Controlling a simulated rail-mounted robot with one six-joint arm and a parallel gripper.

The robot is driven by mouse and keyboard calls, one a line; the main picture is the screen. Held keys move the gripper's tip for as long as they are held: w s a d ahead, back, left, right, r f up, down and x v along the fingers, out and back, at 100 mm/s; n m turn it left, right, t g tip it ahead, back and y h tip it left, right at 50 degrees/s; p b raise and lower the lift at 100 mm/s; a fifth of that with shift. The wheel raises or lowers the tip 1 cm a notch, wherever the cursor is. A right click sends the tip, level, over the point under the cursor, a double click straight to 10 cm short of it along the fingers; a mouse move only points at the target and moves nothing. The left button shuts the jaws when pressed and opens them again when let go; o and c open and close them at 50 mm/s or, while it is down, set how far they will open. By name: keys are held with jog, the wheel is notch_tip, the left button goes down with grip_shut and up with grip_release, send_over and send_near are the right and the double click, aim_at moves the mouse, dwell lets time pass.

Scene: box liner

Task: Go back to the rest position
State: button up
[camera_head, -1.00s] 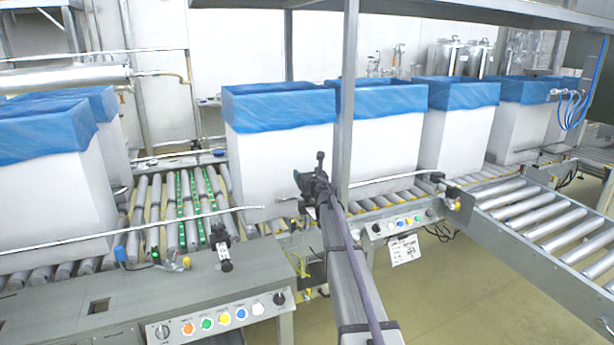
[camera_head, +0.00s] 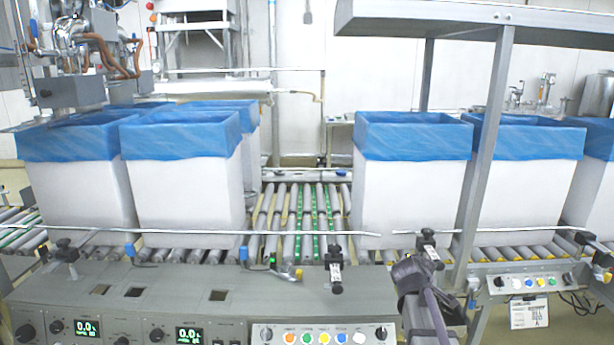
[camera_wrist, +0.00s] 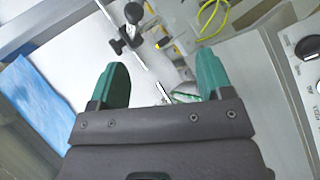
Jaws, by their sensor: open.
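My gripper (camera_wrist: 162,82) shows in the wrist view with two green fingers spread apart and nothing between them. Below and past it in that view are a white box side with a blue liner edge (camera_wrist: 45,105) and a black knob (camera_wrist: 133,13). In the head view my arm end (camera_head: 415,275) is dark and seen from behind, low at right of centre, in front of a white box with a blue liner (camera_head: 410,195). The fingers cannot be made out there.
Several white boxes with blue liners stand on roller conveyors, including one at left (camera_head: 185,195). Bare rollers (camera_head: 300,215) lie between the groups. A control console (camera_head: 190,300) fills the front. A metal post (camera_head: 482,150) and overhead shelf (camera_head: 480,18) stand at right.

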jog(key=s+a+f+m+g+y, duration=0.35)
jog(key=s+a, duration=0.35)
jog(key=s, duration=0.4)
jog(key=s+a+f+m+g+y, duration=0.35)
jog(key=s+a, duration=0.45)
jog(key=s, duration=0.3)
notch_tip(320, 180, up, 17)
jog(key=s+a+m+g+p, duration=0.1)
jog(key=s+p, duration=0.1)
jog(key=p, duration=1.5)
jog(key=shift+s+a+m, duration=0.35)
jog(key=shift+a+m, duration=0.05)
